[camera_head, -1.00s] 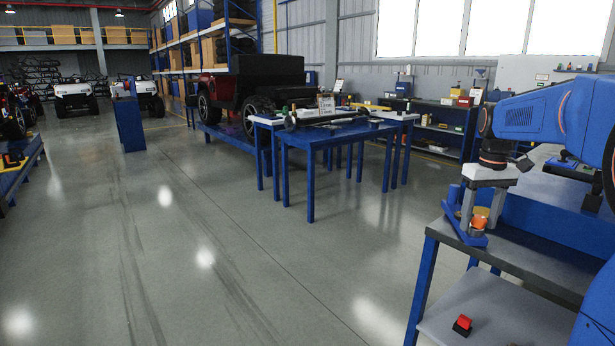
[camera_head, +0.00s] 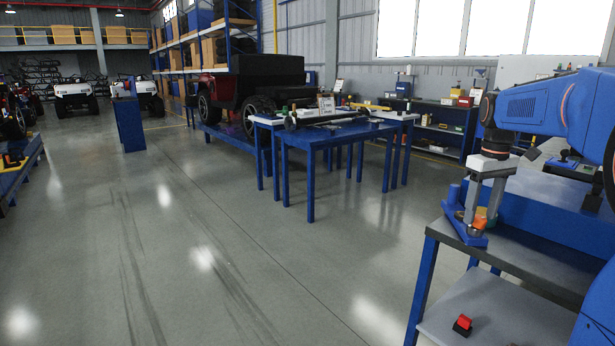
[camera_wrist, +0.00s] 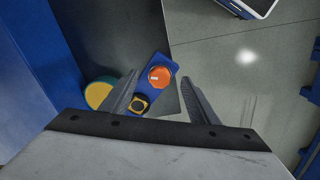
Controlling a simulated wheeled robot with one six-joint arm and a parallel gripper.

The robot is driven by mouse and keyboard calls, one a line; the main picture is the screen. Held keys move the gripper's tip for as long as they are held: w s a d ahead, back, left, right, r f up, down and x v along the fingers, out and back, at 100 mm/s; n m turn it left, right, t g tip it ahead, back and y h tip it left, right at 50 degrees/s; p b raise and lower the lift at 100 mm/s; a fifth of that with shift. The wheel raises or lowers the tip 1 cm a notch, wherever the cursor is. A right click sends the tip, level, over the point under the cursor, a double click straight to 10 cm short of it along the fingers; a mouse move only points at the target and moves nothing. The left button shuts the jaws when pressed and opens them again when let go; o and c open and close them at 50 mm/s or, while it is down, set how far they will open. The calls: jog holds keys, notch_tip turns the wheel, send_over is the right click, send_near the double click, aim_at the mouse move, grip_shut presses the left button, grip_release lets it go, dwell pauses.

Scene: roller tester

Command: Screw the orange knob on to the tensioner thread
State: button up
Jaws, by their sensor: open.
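The orange knob (camera_wrist: 160,77) sits at one end of a blue bracket (camera_wrist: 166,102) on the grey bench top. It also shows low between my fingers in the head view (camera_head: 480,222). My gripper (camera_head: 482,218) points down over the bracket, open. In the wrist view the fingers (camera_wrist: 160,82) lie on either side of the knob, with visible gaps; contact is not seen. A yellow-and-black square part (camera_wrist: 138,104) is on the bracket beside the knob. The tensioner thread is not visible, so I cannot tell how the knob sits on it.
A yellow disc with a green edge (camera_wrist: 98,94) lies left of the fingers. A blue panel (camera_head: 535,222) stands along the bench behind the bracket. A red button (camera_head: 463,324) is on the lower shelf. Open floor (camera_head: 210,240) lies left of the bench.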

jog(key=n, duration=0.5)
jog(key=shift+d, duration=0.1)
jog(key=n, duration=0.4)
jog(key=shift+w+n, duration=0.15)
jog(key=shift+n, duration=0.25)
jog(key=shift+n, duration=0.4)
jog(key=n, duration=0.5)
jog(key=shift+w+n, duration=0.1)
jog(key=shift+n, duration=0.3)
jog(key=n, duration=0.5)
jog(key=shift+w, duration=0.1)
jog(key=shift+f, duration=1.2)
